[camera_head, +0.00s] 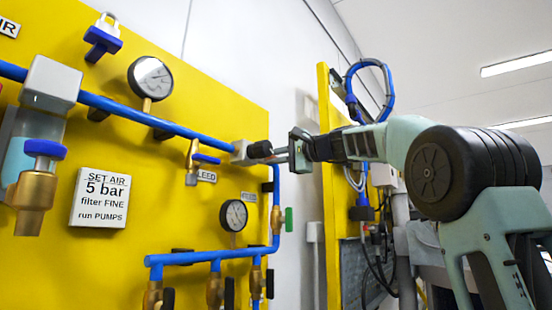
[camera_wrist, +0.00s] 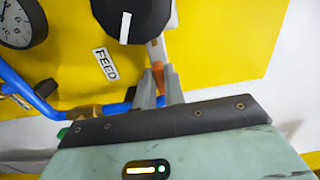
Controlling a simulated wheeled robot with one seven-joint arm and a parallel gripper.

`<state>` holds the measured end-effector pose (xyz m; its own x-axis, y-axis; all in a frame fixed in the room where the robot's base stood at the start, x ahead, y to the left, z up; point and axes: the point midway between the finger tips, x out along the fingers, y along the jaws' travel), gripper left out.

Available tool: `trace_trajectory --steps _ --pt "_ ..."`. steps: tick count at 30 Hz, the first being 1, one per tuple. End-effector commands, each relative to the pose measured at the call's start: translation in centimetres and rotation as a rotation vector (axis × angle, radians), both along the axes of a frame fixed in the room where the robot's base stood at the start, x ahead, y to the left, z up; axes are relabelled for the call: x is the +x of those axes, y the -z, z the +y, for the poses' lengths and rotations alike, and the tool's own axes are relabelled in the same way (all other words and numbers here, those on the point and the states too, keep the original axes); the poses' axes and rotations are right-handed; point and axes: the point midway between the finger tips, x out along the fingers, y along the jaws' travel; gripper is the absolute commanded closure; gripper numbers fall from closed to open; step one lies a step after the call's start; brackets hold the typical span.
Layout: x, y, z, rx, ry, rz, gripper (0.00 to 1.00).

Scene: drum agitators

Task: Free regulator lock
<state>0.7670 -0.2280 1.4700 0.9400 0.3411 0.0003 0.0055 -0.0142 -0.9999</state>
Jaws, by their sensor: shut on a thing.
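The air regulator shows in the head view as a grey block (camera_head: 242,153) with a black knob (camera_head: 260,149), at the right end of the upper blue pipe. My gripper (camera_head: 282,153) reaches it from the right, its fingers by the knob. In the wrist view the black knob (camera_wrist: 131,14) fills the top. My gripper's grey fingers (camera_wrist: 160,82) are close together just below it, with a small orange piece (camera_wrist: 158,70) at their tips, which seems to be the regulator lock. The exact contact is small and partly hidden.
A bleed valve (camera_head: 196,160) with a blue lever sits just left of the regulator. A gauge (camera_head: 233,215) and lower blue pipes (camera_head: 215,256) lie below. A yellow post (camera_head: 324,150) with hoses stands behind my arm.

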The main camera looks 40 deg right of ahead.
Motion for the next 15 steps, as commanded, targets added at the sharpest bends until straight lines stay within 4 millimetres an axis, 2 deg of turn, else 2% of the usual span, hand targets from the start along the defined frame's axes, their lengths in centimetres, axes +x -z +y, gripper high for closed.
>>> trace_trajectory --steps 1,2,3,4,15 --pt "0.04 0.2 0.02 -0.002 -0.002 0.003 1.0" --pt "0.04 0.2 0.02 -0.002 -0.002 0.003 0.81" --pt "0.04 0.18 0.02 -0.002 -0.002 0.003 0.7" --pt "0.03 0.17 0.02 -0.002 -0.001 0.003 0.67" --pt "-0.58 0.08 -0.25 0.0 0.001 0.0 0.67"
